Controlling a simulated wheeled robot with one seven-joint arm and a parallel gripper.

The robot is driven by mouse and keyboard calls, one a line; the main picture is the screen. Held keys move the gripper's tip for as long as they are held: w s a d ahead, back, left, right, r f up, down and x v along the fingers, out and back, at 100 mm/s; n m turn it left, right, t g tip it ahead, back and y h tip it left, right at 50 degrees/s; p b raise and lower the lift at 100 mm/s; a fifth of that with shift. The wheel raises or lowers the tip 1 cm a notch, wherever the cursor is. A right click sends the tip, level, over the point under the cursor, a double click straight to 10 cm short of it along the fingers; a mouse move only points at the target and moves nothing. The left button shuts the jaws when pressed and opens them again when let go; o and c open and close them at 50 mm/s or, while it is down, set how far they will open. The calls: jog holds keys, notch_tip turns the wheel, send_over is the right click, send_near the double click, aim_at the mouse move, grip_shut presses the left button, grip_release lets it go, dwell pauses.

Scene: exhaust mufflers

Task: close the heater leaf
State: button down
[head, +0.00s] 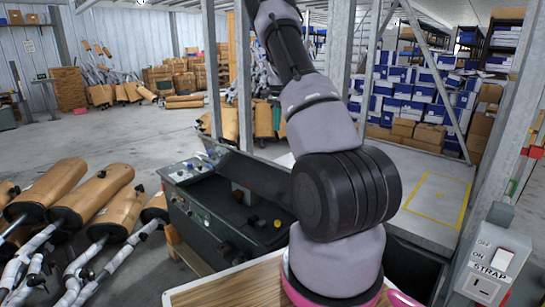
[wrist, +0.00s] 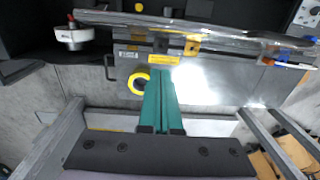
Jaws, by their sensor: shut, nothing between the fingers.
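My gripper (wrist: 163,72) shows in the wrist view, its two teal fingers pressed together with nothing between them. The fingertips overlap a shiny grey metal panel (wrist: 210,88) that carries yellow labels along its upper edge; it may be the heater leaf, but I cannot tell for sure. A yellow ring (wrist: 132,88) is on the panel just left of the fingers. I cannot tell whether the fingertips touch the panel.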

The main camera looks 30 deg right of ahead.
notch_tip(320, 180, down, 2)
jog(key=d+f, duration=0.1)
send_over(272, 170)
jog(key=w+d, duration=0.1)
notch_tip(272, 170, down, 10)
jog(key=shift+f, duration=0.25)
jog(key=shift+a, duration=0.1)
jog(key=shift+a, duration=0.15)
